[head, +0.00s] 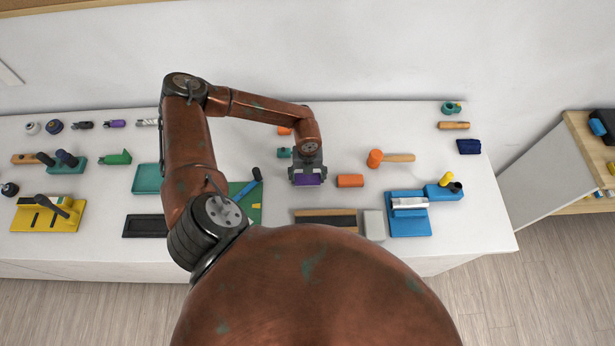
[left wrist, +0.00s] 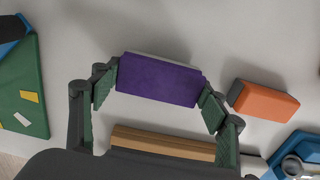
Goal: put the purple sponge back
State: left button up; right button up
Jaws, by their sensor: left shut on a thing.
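The purple sponge (head: 307,180) is held by my left gripper (head: 307,174) over the middle of the white table. In the left wrist view the purple sponge (left wrist: 160,79) lies crosswise between the two green-padded fingers of my left gripper (left wrist: 158,92), which touch its two ends. A thin pale strip shows along its far edge. I cannot tell for sure how high it is above the table. My right gripper does not show in either view.
An orange block (head: 350,181) lies just right of the sponge. A brown-and-dark long block (head: 326,219) and a grey block (head: 374,226) are at the front edge. A green board (head: 245,214) is left, a blue fixture (head: 408,222) right. An orange mallet (head: 376,159) lies behind.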

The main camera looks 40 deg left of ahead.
pick_arm(q)
jog(key=shift+f, duration=0.4)
jog(key=shift+f, duration=0.1)
jog(key=o, duration=0.5)
jog(key=shift+f, duration=0.1)
jog(key=o, duration=0.5)
